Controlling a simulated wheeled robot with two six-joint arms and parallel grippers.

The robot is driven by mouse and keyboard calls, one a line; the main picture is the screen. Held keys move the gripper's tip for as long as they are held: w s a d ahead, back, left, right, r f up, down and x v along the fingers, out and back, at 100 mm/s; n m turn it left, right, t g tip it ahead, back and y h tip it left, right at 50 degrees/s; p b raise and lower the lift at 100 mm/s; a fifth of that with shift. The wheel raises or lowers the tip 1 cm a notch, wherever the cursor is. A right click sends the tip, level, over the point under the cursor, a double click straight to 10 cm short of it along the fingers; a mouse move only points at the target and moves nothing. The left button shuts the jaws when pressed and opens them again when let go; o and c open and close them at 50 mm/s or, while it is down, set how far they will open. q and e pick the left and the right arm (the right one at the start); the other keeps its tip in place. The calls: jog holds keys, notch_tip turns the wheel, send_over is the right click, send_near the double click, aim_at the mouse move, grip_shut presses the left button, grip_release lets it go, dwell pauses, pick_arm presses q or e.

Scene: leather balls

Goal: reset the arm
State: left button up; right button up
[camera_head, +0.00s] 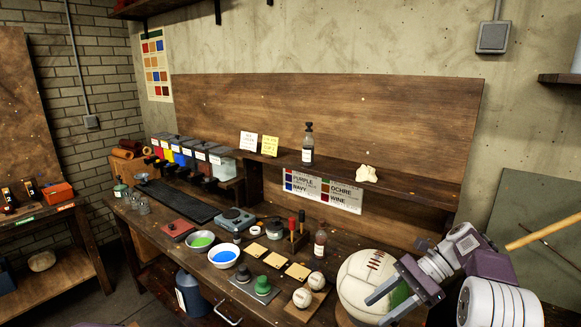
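My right gripper (375,310) comes in from the lower right. Its two fingers are spread apart, with no object clearly held between them. A green patch of the ball shows between the fingers. Two small white balls, one at the front (302,298) and one behind (316,279), sit on a small wooden board left of the large ball. My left gripper is not in view.
The workbench holds a blue bowl (224,256), a green bowl (200,241), a scale (235,220), a dark red bottle (320,243) and stampers on a plate (254,285). A shelf (400,188) runs behind. A wooden rod (543,232) juts in at right.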

jog(key=s+a+f+n+g+h+b, duration=0.1)
jog(key=s+a+f+n+h, duration=0.1)
jog(key=s+a, duration=0.15)
jog(key=s+a+f+n+h+b, duration=0.1)
jog(key=s+a+f, duration=0.1)
jog(key=a, duration=0.3)
jog(key=s+a+f+n+h+b, duration=0.1)
jog(key=s+f+n+h+b, duration=0.1)
jog(key=s+f+n+h, duration=0.4)
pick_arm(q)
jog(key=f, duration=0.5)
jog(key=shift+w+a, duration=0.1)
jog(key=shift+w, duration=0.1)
pick_arm(e)
jog(key=s+d+f+n+t+h, duration=0.1)
jog(key=s+d+f+n+t, duration=0.3)
jog(key=f, duration=0.4)
jog(key=shift+d+f+n, duration=0.25)
jog(key=shift+d+n, duration=0.35)
jog(key=shift+d, duration=0.3)
